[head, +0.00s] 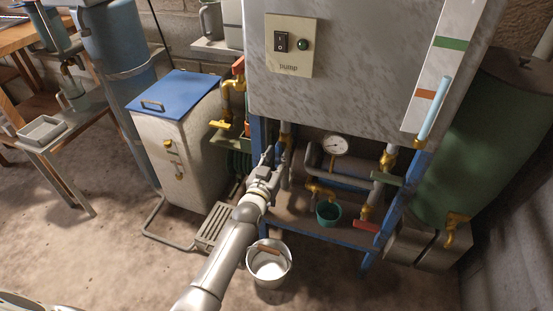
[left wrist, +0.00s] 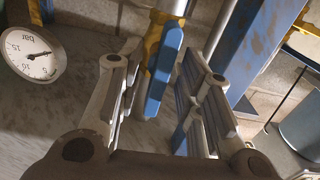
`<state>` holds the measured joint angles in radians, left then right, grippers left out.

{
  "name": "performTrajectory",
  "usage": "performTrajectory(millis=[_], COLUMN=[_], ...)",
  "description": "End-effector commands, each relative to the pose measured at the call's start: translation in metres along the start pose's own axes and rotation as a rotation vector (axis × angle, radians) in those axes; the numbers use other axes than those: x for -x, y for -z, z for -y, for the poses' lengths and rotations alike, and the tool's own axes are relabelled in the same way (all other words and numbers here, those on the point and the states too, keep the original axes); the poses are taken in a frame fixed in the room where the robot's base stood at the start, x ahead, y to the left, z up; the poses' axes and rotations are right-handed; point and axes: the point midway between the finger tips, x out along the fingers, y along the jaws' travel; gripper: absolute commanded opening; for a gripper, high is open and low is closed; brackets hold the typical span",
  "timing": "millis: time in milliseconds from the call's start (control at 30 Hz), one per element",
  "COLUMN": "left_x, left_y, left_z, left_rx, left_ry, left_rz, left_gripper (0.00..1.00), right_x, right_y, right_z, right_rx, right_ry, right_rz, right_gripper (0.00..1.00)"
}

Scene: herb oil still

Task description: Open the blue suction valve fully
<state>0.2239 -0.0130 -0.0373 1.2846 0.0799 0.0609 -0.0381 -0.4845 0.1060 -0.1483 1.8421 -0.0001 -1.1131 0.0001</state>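The blue valve handle (left wrist: 165,72) shows in the left wrist view as a flat blue lever on a yellow valve body (left wrist: 152,35). The lever runs roughly along the pipe above it. My left gripper (left wrist: 160,62) is open, with one finger on each side of the lever. Gaps seem to show between lever and fingers; I cannot tell if either touches. In the head view my left gripper (head: 267,163) is at the frame's left blue post, below the grey cabinet, and the blue lever cannot be made out there. My right gripper is not in view.
A pressure gauge (head: 335,146) is right of the gripper, also in the wrist view (left wrist: 32,53). A white bucket (head: 268,268) stands near my forearm. A blue-lidded box (head: 175,140) is left.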

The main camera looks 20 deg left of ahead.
Motion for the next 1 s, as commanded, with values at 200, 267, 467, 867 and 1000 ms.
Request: performTrajectory(millis=[200,267,467,867,1000], left_x=[0.009,0.016,0.05,0.11,0.118], left_y=[-0.001,-0.001,-0.001,-0.001,0.0], left_z=[0.0,0.0,0.0,0.0,0.0], left_rx=[-0.002,-0.002,-0.002,-0.001,0.0], left_ry=[0.0,0.0,0.0,0.0,0.0], left_rz=[0.0,0.0,0.002,0.001,0.0], left_gripper=[0.34,0.34,0.34,0.34,0.34], right_x=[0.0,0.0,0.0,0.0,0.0], right_y=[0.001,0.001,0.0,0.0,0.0], right_z=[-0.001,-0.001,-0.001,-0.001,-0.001], right_rx=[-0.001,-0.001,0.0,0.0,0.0], right_ry=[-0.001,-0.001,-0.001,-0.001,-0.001], right_rz=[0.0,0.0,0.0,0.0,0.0], right_gripper=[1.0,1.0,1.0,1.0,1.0])
